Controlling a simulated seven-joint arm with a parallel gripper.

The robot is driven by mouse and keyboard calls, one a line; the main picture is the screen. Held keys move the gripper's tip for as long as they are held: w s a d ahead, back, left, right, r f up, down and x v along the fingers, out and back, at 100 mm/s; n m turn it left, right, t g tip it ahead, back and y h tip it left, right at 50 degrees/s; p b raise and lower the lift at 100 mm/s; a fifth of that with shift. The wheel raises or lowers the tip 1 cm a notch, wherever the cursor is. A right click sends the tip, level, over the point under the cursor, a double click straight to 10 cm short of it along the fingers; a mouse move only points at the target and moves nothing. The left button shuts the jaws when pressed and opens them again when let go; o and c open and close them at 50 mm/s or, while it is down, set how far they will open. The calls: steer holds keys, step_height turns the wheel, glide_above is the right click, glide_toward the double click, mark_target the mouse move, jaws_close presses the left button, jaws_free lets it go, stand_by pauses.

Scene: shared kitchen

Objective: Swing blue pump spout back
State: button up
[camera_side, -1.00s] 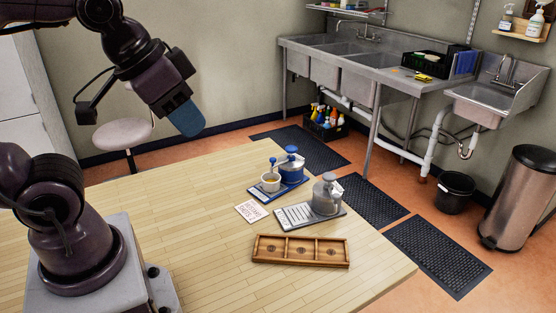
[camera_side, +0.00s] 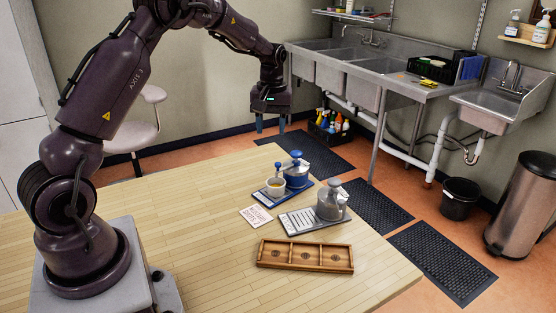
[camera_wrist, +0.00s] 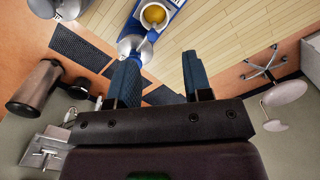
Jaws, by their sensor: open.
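The blue pump (camera_side: 297,174) is a grey-blue canister with a blue top, standing on a blue tray (camera_side: 268,199) near the table's far edge. A small cup (camera_side: 275,188) with yellowish contents stands beside it, with a blue upright part (camera_side: 278,167) above it. In the wrist view the cup (camera_wrist: 153,15) is at the top, and the pump (camera_wrist: 130,44) is partly hidden by a finger. The exact spout direction is hard to tell. My gripper (camera_side: 270,128) is open and empty, fingers down, above and behind the pump; its fingers also show in the wrist view (camera_wrist: 162,68).
A grey canister (camera_side: 331,203) stands on a grey tray (camera_side: 292,225) to the right. A printed card (camera_side: 256,216) lies in front of the blue tray. A wooden three-compartment box (camera_side: 305,266) lies nearest. The table's (camera_side: 200,215) left part is clear.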

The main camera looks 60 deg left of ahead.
mark_target(278, 163)
steer(key=w+f+n, duration=0.1)
steer(key=f, duration=0.2)
steer(key=w+a+f+n, duration=0.1)
steer(key=f, duration=0.7)
steer(key=shift+w+a+f+n, duration=0.2)
steer(key=shift+w+f+n, duration=0.05)
steer(key=shift+w+n, duration=0.15)
jaws_close()
